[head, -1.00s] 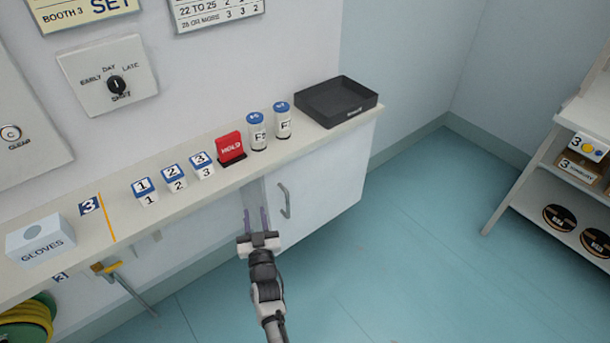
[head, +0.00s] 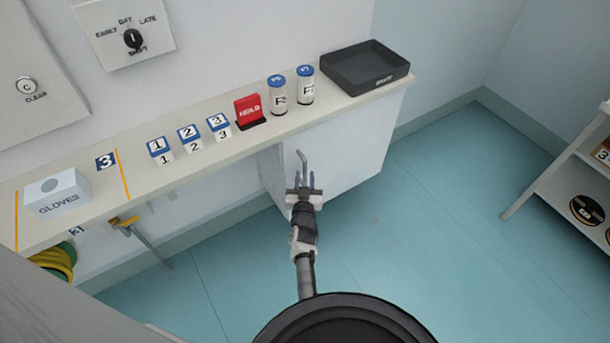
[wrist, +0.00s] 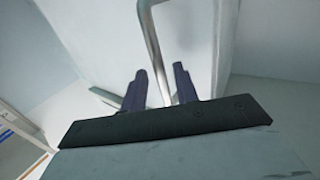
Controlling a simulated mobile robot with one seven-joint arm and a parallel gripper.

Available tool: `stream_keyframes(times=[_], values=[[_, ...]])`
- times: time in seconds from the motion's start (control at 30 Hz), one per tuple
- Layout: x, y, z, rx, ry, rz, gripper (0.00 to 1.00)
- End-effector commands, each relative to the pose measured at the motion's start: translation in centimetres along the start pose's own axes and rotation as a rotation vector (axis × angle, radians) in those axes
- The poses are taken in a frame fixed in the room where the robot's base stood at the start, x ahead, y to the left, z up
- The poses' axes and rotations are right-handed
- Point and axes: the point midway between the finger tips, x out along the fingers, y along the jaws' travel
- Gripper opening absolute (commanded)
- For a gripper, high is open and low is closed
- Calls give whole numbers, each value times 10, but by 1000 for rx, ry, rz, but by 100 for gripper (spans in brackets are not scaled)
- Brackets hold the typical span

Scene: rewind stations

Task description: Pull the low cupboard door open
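The low cupboard (head: 345,160) is a white box under the right end of the counter. Its door shows no clear gap in the head view. A grey bar handle (head: 303,160) stands upright near the door's left edge. My gripper (head: 303,181) is at the handle's lower part, with its two fingers apart. In the wrist view the handle (wrist: 154,45) runs down between the two dark fingers of my gripper (wrist: 160,88). Space shows between the fingers, and I cannot tell whether either one touches the bar.
The counter (head: 225,160) above holds a black tray (head: 365,68), two blue-capped bottles, a red HOLD sign (head: 249,109), numbered blocks and a gloves box (head: 57,192). A shelf unit (head: 570,170) stands at the right. The blue floor (head: 440,210) between is clear.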

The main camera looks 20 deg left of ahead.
Motion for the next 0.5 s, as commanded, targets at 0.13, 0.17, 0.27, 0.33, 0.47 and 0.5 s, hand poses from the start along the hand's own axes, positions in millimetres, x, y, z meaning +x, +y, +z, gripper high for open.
stream_keyframes(times=[0.13,0.17,0.27,0.33,0.47,0.5], values=[[17,0,1,1,1,-1,30],[19,0,1,0,0,-1,30],[23,0,1,0,-1,-1,30],[24,0,0,0,-1,-1,30],[24,0,0,0,-1,-1,30],[24,0,0,0,-1,-1,30]])
